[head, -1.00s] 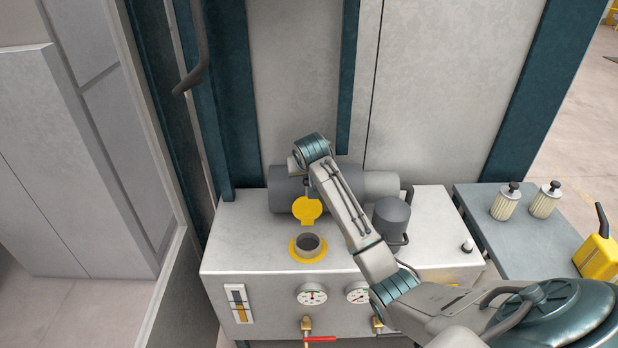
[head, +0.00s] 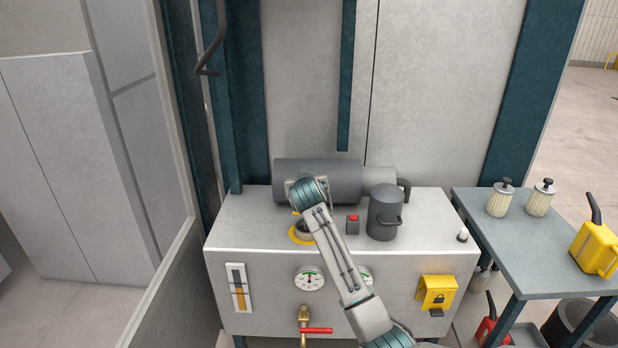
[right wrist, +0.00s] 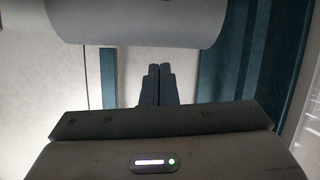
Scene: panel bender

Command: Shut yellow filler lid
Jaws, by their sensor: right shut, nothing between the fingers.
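The filler neck (head: 301,231) stands on top of the grey tank (head: 240,220), inside a yellow ring (head: 294,238). My right arm's wrist hangs over it and hides part of it. Only a sliver of yellow (head: 296,212) shows beside the wrist, probably the filler lid; its angle cannot be told. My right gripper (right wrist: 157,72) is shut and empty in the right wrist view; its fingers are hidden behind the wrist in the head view. The lid does not show in the right wrist view. My left gripper is not in view.
A grey motor cylinder (head: 335,180) lies just behind the filler and spans the top of the right wrist view (right wrist: 140,22). A dark canister (head: 385,214) and a red button box (head: 352,225) stand to the right. A side table (head: 535,250) holds two filters and a yellow can.

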